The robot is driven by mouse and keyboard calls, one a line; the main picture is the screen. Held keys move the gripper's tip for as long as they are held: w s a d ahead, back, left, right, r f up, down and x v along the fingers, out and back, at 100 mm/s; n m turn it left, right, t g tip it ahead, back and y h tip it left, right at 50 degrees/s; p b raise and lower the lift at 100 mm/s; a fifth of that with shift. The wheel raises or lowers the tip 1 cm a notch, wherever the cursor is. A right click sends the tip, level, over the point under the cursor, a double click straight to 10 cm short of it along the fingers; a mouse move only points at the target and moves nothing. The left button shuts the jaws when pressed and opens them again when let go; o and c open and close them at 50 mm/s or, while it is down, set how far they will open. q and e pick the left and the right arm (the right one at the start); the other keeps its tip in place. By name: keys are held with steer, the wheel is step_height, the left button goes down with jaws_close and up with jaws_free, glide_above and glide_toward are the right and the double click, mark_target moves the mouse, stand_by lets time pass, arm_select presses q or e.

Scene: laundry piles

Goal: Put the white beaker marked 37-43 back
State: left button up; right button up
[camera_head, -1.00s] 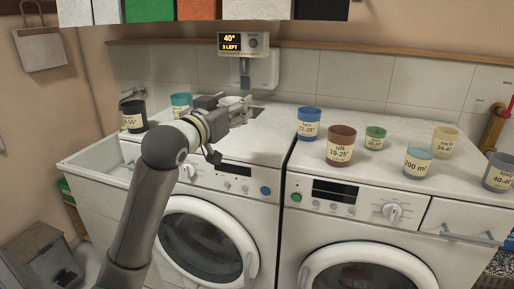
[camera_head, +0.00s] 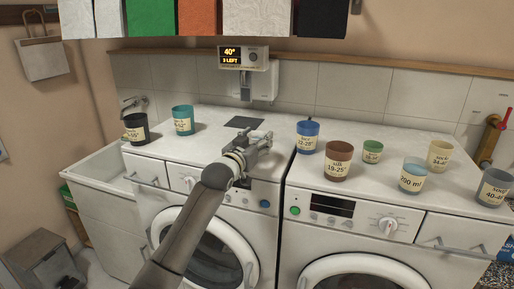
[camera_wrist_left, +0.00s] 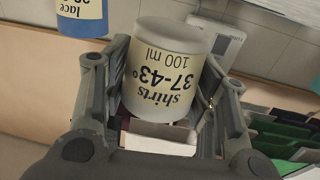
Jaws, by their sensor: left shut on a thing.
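The white beaker (camera_wrist_left: 168,75), with a cream label reading shirts 37-43° 100 ml, is between the fingers of my left gripper in the left wrist view, where it appears upside down. My left gripper (camera_head: 258,138) is shut on it, above the front right part of the left washer's top (camera_head: 210,150). In the head view I cannot make out the beaker clearly; the gripper and wrist cover it. My right gripper is not in view.
A dispenser (camera_head: 244,58) reading 40° and 3 LEFT hangs above a dark square (camera_head: 244,122). Black (camera_head: 135,128) and teal (camera_head: 183,120) beakers stand left. Blue (camera_head: 307,137), brown (camera_head: 339,160), green (camera_head: 372,152), light-blue (camera_head: 413,178), cream (camera_head: 439,155) and grey (camera_head: 493,187) beakers stand right.

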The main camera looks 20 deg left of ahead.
arm_select(q)
step_height(320, 180, down, 2)
steer(key=shift+f+p, duration=0.1)
steer(key=shift+p, duration=0.65)
steer(key=shift+f, duration=0.45)
steer(key=shift+f, duration=0.15)
steer(key=o, duration=1)
